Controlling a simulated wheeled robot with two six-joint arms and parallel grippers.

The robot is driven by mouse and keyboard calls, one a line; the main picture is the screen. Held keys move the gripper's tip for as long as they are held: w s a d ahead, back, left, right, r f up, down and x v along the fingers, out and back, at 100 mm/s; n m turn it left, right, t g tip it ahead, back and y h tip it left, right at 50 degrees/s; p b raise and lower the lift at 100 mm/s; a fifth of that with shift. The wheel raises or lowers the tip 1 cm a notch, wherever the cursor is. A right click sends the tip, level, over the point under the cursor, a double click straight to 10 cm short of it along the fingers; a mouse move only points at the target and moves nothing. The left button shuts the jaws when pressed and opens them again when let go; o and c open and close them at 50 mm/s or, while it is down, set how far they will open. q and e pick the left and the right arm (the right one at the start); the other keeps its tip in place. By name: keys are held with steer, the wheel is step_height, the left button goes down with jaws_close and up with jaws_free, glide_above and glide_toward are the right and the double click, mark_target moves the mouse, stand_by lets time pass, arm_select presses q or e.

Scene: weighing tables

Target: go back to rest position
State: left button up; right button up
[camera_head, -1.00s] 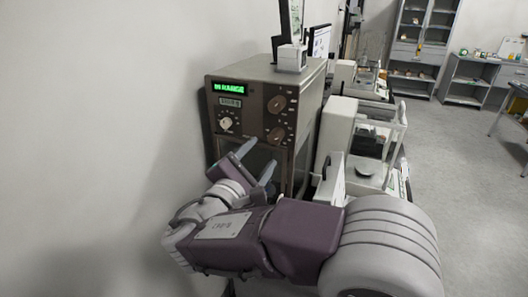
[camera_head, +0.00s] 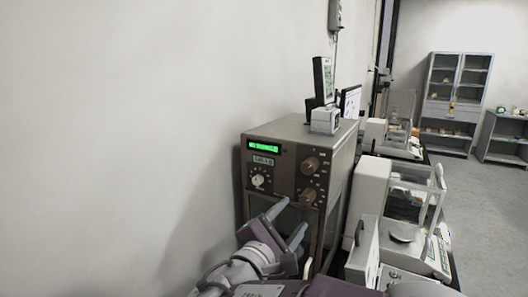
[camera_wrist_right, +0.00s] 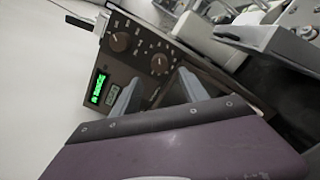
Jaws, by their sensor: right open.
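My right gripper (camera_head: 287,222) is open and empty at the lower middle of the head view, in front of the brown balance instrument (camera_head: 333,165). Its two grey fingers stand apart in front of the instrument's lower dark window. The instrument has a green lit display and several knobs; it also shows tilted in the right wrist view (camera_wrist_right: 145,70). I cannot tell whether a finger touches it. My left gripper is in neither view.
A white balance with a glass draft shield (camera_head: 412,200) stands right of the brown instrument. Cabinets (camera_head: 455,100) stand at the back. Open floor (camera_head: 490,215) lies at right.

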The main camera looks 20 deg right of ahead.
stand_by(0.6)
steer(key=s+d+f+m+g+y+p, duration=0.1)
steer(key=s+d+f+m+g+y, duration=0.2)
steer(key=f, duration=0.5)
steer(key=s+d+f+m+g+y+p, duration=0.15)
steer(key=s+f+g, duration=0.3)
steer(key=f, duration=0.45)
steer(key=s+a+f+m+g+y+p, duration=0.2)
steer(key=s+a+f+m+y, duration=0.3)
steer(key=a+f+m+y, duration=0.4)
steer(key=f+m+g, duration=0.1)
steer(key=m, duration=0.2)
steer(key=shift+s+f+p, duration=0.2)
steer(key=shift+f+p, duration=0.15)
steer(key=shift+f, duration=0.05)
